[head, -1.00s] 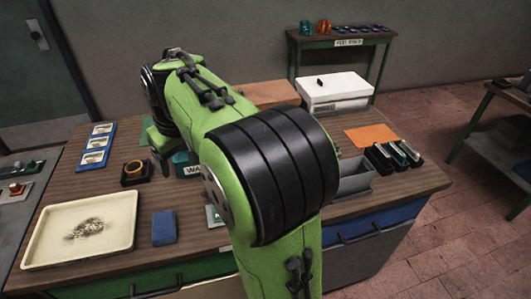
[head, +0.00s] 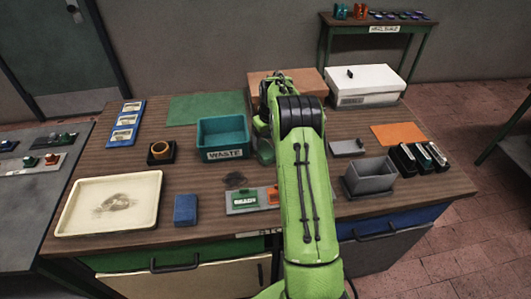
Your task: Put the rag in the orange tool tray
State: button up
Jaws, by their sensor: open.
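I cannot make out a rag for certain. A blue folded-looking block (head: 186,210) lies on the bench right of the cream tray, and a dark flat patch (head: 236,180) lies in front of the waste bin. No clear orange tool tray shows; a flat orange sheet (head: 398,134) lies at the right, and an orange-brown box-like thing (head: 262,78) stands at the back, partly behind my arm. My gripper (head: 263,142) is at the right side of the teal waste bin (head: 221,139), mostly hidden by my arm. It is open; its fingertips are not clear.
A cream tray (head: 68,222) with grey residue is at the front left. A grey rack (head: 240,209) with green and orange pieces, a grey bin (head: 369,180), black-based tools (head: 423,158) and a white box (head: 364,86) stand on the bench. The green mat (head: 205,108) is bare.

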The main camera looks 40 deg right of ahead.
aim_at(265, 149)
jog(key=f, duration=0.2)
jog(key=w+f, duration=0.1)
jog(key=f, duration=0.2)
jog(key=shift+r, duration=0.1)
jog(key=c, duration=0.8)
jog(key=shift+r, duration=0.1)
notch_tip(265, 149, up, 18)
jog(key=p, duration=0.2)
jog(key=shift+p, duration=0.35)
